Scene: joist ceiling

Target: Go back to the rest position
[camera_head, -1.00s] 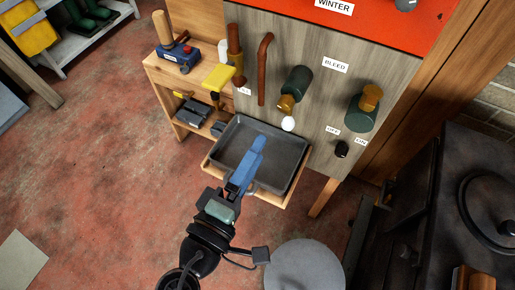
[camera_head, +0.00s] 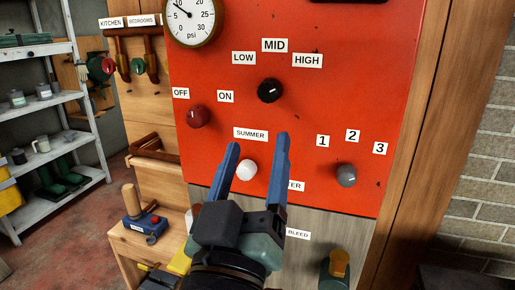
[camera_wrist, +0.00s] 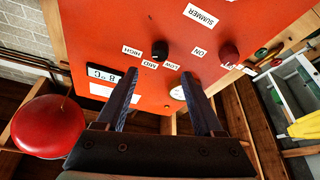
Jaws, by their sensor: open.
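My gripper (camera_head: 257,146) is raised in front of the red panel (camera_head: 330,110) in the head view. Its two blue fingers are apart and nothing shows between them but a white knob (camera_head: 246,170) on the panel behind. The wrist view shows my gripper (camera_wrist: 160,78) open and empty too, with the panel (camera_wrist: 120,25) upside down beyond the fingertips. The finger on the right in the head view covers part of the label below the SUMMER label (camera_head: 251,134). Whether the fingertips touch the panel is hard to tell; they look clear of it.
The panel carries a black knob (camera_head: 270,90), a dark red knob (camera_head: 197,116), a grey knob (camera_head: 346,175) and a pressure gauge (camera_head: 194,16). A green valve with an orange handle (camera_head: 338,263) sits lower right. A shelf (camera_head: 55,95) stands left. A red rounded object (camera_wrist: 47,125) is near my wrist camera.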

